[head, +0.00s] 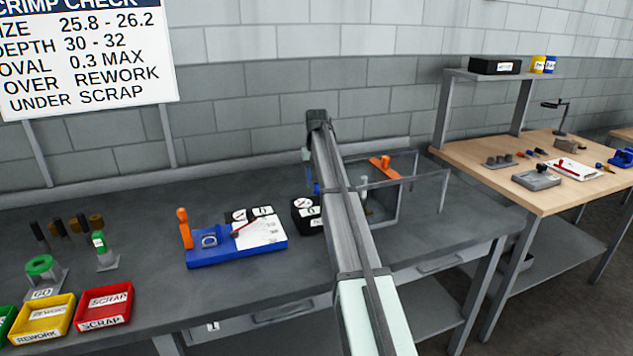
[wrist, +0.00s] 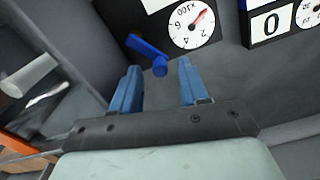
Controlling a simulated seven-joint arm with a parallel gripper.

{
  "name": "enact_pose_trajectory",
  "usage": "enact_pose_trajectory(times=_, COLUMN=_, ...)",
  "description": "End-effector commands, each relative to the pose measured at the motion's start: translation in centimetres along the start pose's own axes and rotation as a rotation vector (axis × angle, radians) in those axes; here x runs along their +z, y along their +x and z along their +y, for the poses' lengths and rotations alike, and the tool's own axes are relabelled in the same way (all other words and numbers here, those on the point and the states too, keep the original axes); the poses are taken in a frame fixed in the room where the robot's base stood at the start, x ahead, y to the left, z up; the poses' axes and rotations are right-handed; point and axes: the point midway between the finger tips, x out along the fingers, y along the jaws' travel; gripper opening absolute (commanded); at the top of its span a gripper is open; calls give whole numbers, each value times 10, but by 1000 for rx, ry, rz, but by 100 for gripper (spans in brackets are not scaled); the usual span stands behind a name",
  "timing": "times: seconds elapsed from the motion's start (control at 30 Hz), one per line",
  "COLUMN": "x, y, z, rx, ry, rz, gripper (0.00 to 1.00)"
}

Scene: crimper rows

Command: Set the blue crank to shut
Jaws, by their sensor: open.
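The blue crank (wrist: 146,46) shows in the wrist view, a short arm with a round knob at its lower right end. It is mounted on a dark grey face beside a white dial. My gripper (wrist: 160,68) is open, with its blue fingers apart. The crank's knob appears between the fingertips in the picture; I cannot tell whether they touch it. In the head view my arm hides most of this spot, and only a small blue patch shows beside the arm, which I cannot identify as crank or finger.
The dial (wrist: 191,29) has a red pointer and an x100 label. A black box marked 0 (wrist: 265,24) stands near it. A grey frame (head: 418,178) stands right.

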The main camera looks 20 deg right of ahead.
Motion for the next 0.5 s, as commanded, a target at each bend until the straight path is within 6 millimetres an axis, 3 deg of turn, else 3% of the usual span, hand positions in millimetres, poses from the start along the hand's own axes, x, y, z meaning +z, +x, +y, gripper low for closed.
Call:
enact_pose_trajectory(times=0.43, x=0, y=9, z=0, rx=0, ry=0, rz=1, gripper=44)
enact_pose_trajectory(times=0.5, x=0, y=9, z=0, rx=0, ry=0, rz=1, gripper=39)
